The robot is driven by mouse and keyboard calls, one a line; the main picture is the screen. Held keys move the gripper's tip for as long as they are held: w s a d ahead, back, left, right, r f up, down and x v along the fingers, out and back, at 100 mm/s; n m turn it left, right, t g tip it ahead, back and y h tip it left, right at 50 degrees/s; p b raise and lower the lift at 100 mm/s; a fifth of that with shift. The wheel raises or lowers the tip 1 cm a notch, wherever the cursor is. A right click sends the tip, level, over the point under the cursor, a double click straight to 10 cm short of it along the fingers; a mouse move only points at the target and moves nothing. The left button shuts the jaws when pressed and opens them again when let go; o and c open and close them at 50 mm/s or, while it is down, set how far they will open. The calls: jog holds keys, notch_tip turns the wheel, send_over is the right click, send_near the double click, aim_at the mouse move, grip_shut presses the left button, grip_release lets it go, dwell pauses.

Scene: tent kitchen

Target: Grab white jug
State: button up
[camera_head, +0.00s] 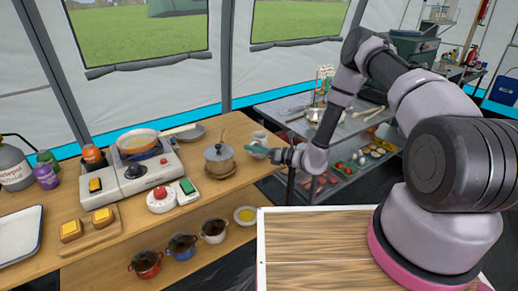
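A small white jug (261,137) stands near the right end of the wooden counter, just behind the tip of my gripper. My arm reaches in from the right, and my gripper (257,149) with its teal fingers points left, in front of the jug. The gripper overlaps the jug's lower part in this view, so part of the jug is hidden. I cannot tell whether the fingers touch the jug or whether they are open or shut.
A lidded pot (219,157) stands left of the jug. A stove (146,170) carries a pan (138,140). Red, blue and white small pots sit along the lower shelf, with a yellow-filled bowl (245,215). A metal table (288,113) stands behind my arm.

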jog(key=x, duration=0.4)
jog(key=shift+s+a, duration=0.1)
grip_shut()
dwell(1.3)
